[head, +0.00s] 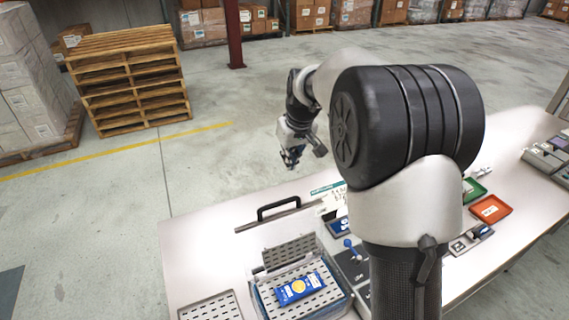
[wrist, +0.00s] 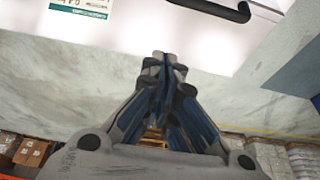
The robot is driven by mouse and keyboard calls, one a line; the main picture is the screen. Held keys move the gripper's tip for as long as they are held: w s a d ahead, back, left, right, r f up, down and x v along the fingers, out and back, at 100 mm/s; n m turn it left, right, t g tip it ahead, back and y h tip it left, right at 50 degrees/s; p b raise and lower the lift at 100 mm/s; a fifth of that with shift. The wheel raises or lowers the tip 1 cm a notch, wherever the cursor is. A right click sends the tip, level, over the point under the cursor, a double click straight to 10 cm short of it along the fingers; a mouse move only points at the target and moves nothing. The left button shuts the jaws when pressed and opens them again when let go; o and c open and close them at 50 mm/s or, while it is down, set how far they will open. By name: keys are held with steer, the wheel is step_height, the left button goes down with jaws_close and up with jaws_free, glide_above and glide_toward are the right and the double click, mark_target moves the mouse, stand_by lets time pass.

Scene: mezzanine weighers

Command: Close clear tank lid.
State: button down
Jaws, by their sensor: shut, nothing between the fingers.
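The clear tank (head: 345,303) stands at the front of the white table in the head view, with a perforated tray and a blue packet (head: 302,288) in it. A black handle (head: 279,207) on a thin grey bar shows beyond the tank; it looks like the top edge of the clear lid, standing open, though its see-through panel is hard to make out. The handle also shows at the top of the wrist view (wrist: 222,10). My gripper (head: 291,162) is shut and empty, beyond the handle and past the table's far edge. In the wrist view its fingertips (wrist: 164,58) meet.
A perforated tray (head: 212,307) lies left of the tank. A green-and-white sign (head: 328,190), an orange tray (head: 490,209) and a green tray (head: 473,190) stand to the right. My arm hides part of the table. Floor behind is clear up to stacked pallets (head: 128,80).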

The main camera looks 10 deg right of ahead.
step_height(320, 180, down, 9)
steer(key=s, duration=0.1)
stand_by(0.5)
steer(key=shift+s+d+r, duration=0.1)
steer(key=shift+r, duration=0.05)
